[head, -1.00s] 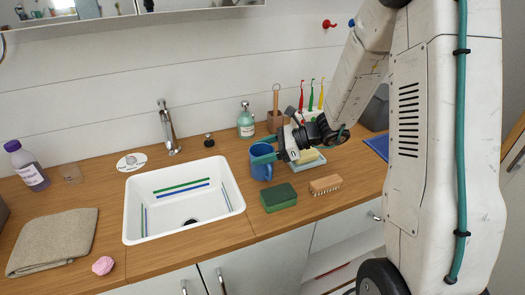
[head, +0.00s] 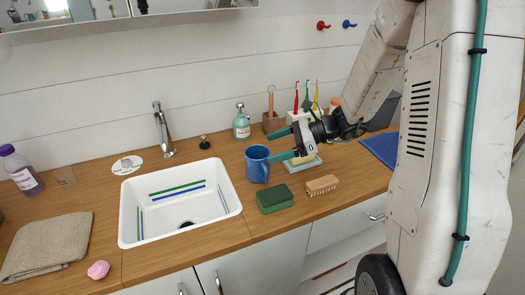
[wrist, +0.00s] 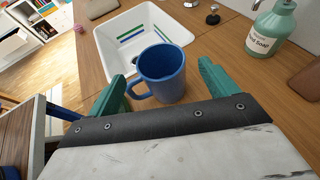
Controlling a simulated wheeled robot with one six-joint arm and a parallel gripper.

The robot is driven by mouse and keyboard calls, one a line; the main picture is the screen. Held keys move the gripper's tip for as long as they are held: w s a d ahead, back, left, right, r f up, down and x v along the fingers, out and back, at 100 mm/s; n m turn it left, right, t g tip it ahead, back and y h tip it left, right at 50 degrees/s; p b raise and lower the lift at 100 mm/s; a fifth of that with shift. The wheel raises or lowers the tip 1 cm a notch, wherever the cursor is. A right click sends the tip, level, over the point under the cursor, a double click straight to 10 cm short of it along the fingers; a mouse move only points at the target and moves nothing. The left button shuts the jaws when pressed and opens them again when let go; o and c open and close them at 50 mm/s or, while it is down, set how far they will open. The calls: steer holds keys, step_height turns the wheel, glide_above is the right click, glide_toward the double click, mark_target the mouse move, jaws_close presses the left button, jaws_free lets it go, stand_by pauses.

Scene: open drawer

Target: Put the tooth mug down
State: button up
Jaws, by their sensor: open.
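A blue tooth mug (head: 257,164) stands upright on the wooden counter, just right of the sink. It also shows in the wrist view (wrist: 163,74), with its handle toward the lower left and its inside looking empty. My gripper (head: 274,146) is to the right of the mug, with its green fingers spread apart. In the wrist view the gripper (wrist: 157,88) shows its two fingers wide open, short of the mug, with a gap to the mug on both sides.
The white sink (head: 180,205) lies left of the mug. A green sponge (head: 274,198) and a wooden brush (head: 322,185) lie in front. A soap bottle (head: 241,123) stands behind. A soap dish (head: 303,163) lies under my gripper.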

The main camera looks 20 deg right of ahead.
steer(key=v, duration=0.6)
steer(key=s+a+r+n+g+h, duration=0.3)
steer(key=s+a+r+n, duration=0.15)
steer(key=s+n, duration=0.2)
steer(key=s+a+r+n+g+h, duration=0.2)
steer(key=s+a+r+n+g, duration=0.15)
steer(key=s+a+n, duration=0.35)
steer(key=s+d+r+n+t+h, duration=0.1)
steer(key=s+d+n+h, duration=0.1)
steer(key=s, duration=0.4)
steer(key=s+d+r+n+t+h, duration=0.1)
steer(key=s+d+r+n+h, duration=0.1)
steer(key=s+n+h, duration=0.3)
steer(key=shift+s+d+n+h, duration=0.25)
steer(key=shift+s+n, duration=0.4)
steer(key=shift+n, duration=0.4)
